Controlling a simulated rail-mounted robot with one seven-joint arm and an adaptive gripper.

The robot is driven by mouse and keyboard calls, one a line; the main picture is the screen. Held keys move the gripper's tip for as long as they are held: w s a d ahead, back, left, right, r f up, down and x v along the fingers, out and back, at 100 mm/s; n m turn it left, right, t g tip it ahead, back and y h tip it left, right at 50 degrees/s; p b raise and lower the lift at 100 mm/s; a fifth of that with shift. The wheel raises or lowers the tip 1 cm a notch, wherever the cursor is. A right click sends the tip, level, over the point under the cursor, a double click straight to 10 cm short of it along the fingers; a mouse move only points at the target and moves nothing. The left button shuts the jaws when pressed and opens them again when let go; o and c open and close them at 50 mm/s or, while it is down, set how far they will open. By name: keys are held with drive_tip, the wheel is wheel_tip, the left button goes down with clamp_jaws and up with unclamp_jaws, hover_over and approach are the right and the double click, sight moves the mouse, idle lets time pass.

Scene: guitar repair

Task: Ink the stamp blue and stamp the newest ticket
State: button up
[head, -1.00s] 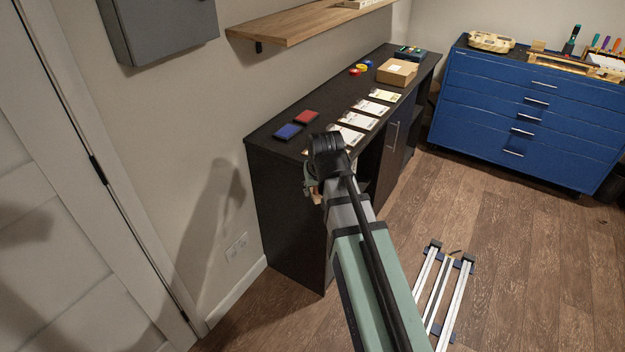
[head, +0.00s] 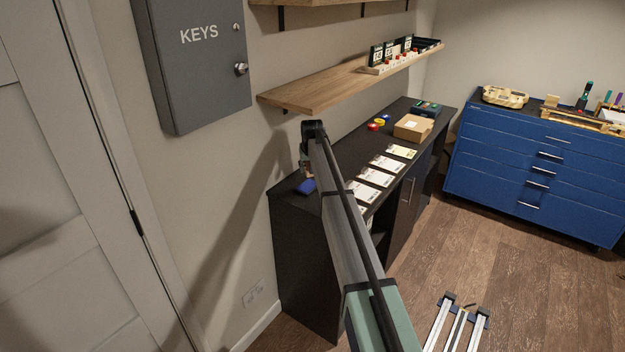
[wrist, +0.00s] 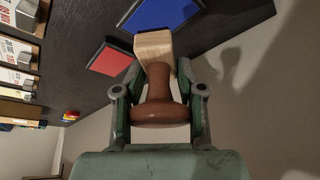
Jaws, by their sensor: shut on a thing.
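My gripper (wrist: 158,98) is shut on the brown turned handle of the stamp (wrist: 157,88), whose pale wooden block points away from the wrist. The blue ink pad (wrist: 165,12) lies on the black cabinet top just beyond the block in the wrist view; the height between them is unclear. It also shows in the head view (head: 306,187), below my arm's end. The red ink pad (wrist: 110,60) lies beside it. Tickets (head: 376,177) lie in a row along the cabinet top, the farthest with a yellowish part (head: 401,151). Their print is too small to read.
A cardboard box (head: 413,127) and small coloured rolls (head: 377,124) stand farther along the black cabinet (head: 300,255). A wooden shelf (head: 320,88) with number blocks hangs above. A grey key box (head: 195,65) is on the wall at left.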

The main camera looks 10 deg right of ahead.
sight(307, 182)
drive_tip(key=shift+w, duration=0.95)
drive_tip(key=shift+f+b, duration=0.95)
drive_tip(key=shift+f, duration=1.85)
drive_tip(key=shift+s+f, duration=0.1)
drive_tip(key=shift+f, duration=0.45)
drive_tip(key=shift+r, duration=0.15)
drive_tip(key=shift+r+p, duration=0.85)
drive_tip(key=shift+r, duration=2.5)
